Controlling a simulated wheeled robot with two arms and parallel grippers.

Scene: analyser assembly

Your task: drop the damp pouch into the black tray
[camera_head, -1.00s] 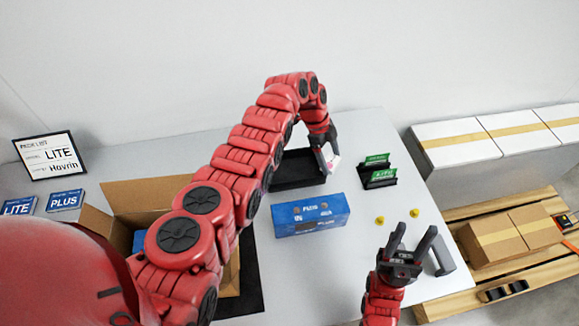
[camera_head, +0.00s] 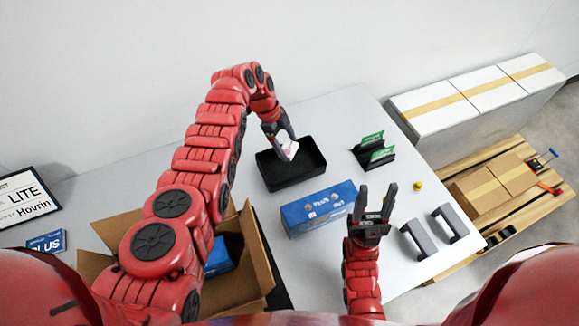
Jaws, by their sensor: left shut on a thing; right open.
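The damp pouch (camera_head: 290,151), small and white with a pinkish mark, is held between the fingers of my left gripper (camera_head: 284,145). The gripper is shut on it and hangs over the black tray (camera_head: 264,177). The tray is an open, shallow black box on the table behind the blue box. The pouch appears above the inside of the tray; its exact height cannot be told. My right gripper (camera_head: 375,202) is open and empty, to the right of the blue box.
A blue PLUS box (camera_head: 318,208) lies in front of the tray. An open cardboard box (camera_head: 251,262) stands at the left front. Green cards in a black holder (camera_head: 374,152), a yellow knob (camera_head: 418,185) and grey brackets (camera_head: 418,240) are at right. Signs (camera_head: 27,197) stand at far left.

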